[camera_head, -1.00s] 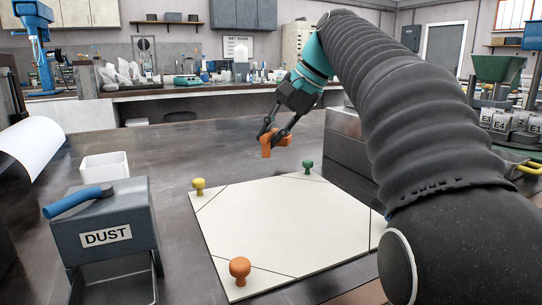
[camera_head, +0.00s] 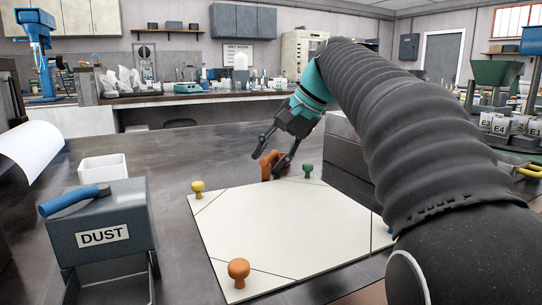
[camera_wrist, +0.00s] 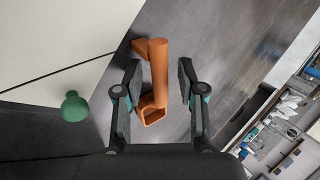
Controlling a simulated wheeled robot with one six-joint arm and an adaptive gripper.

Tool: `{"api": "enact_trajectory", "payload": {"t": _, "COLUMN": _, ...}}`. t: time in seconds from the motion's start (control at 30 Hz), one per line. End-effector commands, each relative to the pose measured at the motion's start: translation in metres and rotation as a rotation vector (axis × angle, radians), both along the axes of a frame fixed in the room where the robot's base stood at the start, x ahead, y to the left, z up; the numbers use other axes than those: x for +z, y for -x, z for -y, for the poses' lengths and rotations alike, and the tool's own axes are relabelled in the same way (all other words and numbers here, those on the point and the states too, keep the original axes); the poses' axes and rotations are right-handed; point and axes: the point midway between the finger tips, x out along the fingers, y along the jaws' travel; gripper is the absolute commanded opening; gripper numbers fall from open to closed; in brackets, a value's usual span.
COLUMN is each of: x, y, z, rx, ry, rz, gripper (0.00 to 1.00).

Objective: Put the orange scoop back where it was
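The orange scoop (camera_head: 267,166) is on the dark table just past the far edge of the white board (camera_head: 290,230), left of the green knob (camera_head: 308,170). It seems to rest on the table. My gripper (camera_head: 266,161) is open around it. In the wrist view the scoop (camera_wrist: 158,72) lies between the two spread fingers, with a gap visible on each side. The green knob also shows in the wrist view (camera_wrist: 74,107), left of the fingers.
A yellow knob (camera_head: 197,187) and an orange knob (camera_head: 238,269) stand on other board corners. A grey DUST box (camera_head: 100,225) with a blue handle and a white tub (camera_head: 104,168) stand left. Table behind the scoop is clear.

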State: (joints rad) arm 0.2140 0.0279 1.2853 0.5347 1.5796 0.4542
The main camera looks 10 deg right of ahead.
Motion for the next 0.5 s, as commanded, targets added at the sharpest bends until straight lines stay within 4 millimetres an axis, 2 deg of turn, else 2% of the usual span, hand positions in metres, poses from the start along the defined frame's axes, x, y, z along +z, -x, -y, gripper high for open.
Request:
{"api": "enact_trajectory", "payload": {"t": 0.13, "x": 0.002, "y": 0.000, "z": 0.000, "rx": 0.000, "ry": 0.000, "rz": 0.000, "gripper": 0.39}}
{"api": "enact_trajectory", "payload": {"t": 0.27, "x": 0.013, "y": 0.002, "z": 0.005, "rx": -0.002, "ry": 0.000, "rz": 0.002, "gripper": 0.39}}
{"api": "enact_trajectory", "payload": {"t": 0.5, "x": 0.052, "y": 0.016, "z": 0.026, "rx": -0.004, "ry": 0.000, "rz": 0.003, "gripper": 0.39}}
